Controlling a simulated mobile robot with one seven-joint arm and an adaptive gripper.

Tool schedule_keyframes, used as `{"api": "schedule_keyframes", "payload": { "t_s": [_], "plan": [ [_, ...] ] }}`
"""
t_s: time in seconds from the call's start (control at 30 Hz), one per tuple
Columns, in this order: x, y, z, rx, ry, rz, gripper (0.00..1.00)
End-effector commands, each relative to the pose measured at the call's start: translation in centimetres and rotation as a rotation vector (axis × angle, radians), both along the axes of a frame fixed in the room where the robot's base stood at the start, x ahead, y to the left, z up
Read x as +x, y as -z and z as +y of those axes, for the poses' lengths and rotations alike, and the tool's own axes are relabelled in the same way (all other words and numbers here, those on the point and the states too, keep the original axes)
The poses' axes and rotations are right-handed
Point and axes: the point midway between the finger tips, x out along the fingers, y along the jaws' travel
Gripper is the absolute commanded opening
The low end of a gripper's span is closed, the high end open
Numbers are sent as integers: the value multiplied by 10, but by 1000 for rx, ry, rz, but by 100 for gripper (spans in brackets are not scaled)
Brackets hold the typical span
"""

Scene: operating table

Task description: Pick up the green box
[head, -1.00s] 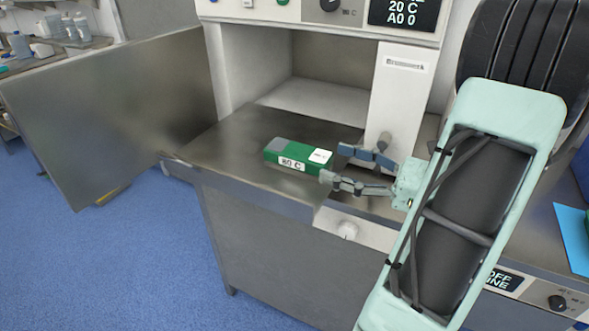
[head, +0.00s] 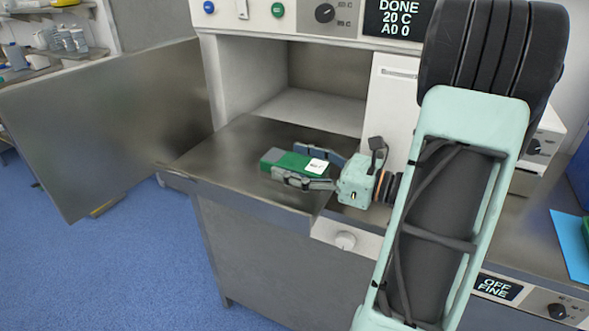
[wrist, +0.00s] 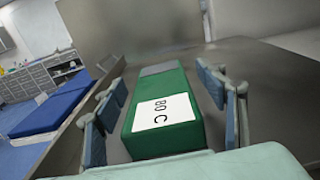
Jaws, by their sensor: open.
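The green box (head: 289,161) lies on the metal shelf in front of the open chamber in the head view. It has a grey far end and a white label. In the wrist view the green box (wrist: 160,113) sits between the fingers, its label reading "BO C". My gripper (head: 298,165) is open, with one finger along each long side of the box. In the wrist view my gripper (wrist: 164,100) shows gaps between both finger pads and the box.
The metal shelf (head: 215,165) is bare left of the box. The open chamber (head: 320,105) stands behind it, with a large metal door (head: 110,120) swung out to the left. A white panel (head: 392,100) rises behind my gripper.

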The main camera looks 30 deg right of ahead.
Motion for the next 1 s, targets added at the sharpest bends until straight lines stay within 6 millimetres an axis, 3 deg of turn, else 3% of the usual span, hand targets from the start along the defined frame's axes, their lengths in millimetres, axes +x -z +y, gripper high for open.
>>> {"api": "schedule_keyframes", "payload": {
  "t_s": [0.07,0.5,0.83,1.0],
  "plan": [
    [0,0,0,0,0,0,60],
    [0,0,0,-1,0,-1,11],
    [0,-4,0,-2,0,-3,11],
    [0,-20,0,-4,0,-4,11]
  ]
}}
